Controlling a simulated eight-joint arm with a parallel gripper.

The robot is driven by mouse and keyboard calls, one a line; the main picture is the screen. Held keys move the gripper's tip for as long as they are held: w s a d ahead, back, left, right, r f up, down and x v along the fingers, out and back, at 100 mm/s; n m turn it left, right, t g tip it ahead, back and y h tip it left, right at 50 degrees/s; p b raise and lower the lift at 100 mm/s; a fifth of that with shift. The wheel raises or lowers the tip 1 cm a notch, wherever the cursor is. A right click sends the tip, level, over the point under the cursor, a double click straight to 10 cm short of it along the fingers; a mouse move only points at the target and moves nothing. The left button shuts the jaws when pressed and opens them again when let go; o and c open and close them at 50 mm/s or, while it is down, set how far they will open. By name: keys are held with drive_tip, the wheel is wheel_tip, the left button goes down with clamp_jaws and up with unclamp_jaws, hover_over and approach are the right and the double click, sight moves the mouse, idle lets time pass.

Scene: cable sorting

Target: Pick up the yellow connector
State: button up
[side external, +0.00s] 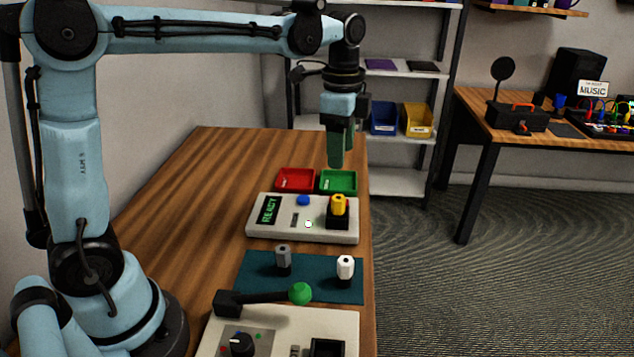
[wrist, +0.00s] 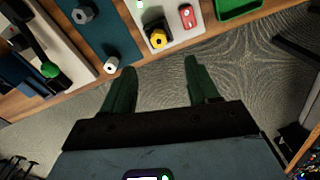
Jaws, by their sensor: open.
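The yellow connector (side external: 338,204) stands upright in a black socket at the right of a white tester box (side external: 262,232) whose screen reads READY. In the wrist view the yellow connector (wrist: 157,39) is at the top, beyond and between my fingertips. My gripper (side external: 341,160) points down, above and behind the connector in the side view, and apart from it. In the wrist view my gripper (wrist: 158,66) has its two green fingers spread with nothing between them.
A grey connector (side external: 283,258) and a white connector (side external: 345,268) stand on a dark teal mat (side external: 318,287) in front. A red tray (side external: 296,180) and a green tray (side external: 339,182) lie behind the box. A green-knobbed lever (side external: 300,293) is nearer the camera. The table's right edge is close.

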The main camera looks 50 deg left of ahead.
hover_over(338, 197)
drive_tip(key=f, duration=0.5)
drive_tip(key=shift+w+d+f, duration=0.1)
drive_tip(key=shift+w+f, duration=0.1)
drive_tip(key=shift+f, duration=0.2)
drive_tip(key=shift+s+f, duration=0.15)
drive_tip(key=shift+f, duration=1.45)
drive_tip(key=shift+s+f, duration=0.1)
drive_tip(key=shift+f, duration=1.5)
drive_tip(key=shift+c, duration=0.2)
clamp_jaws()
drive_tip(key=shift+r, duration=0.1)
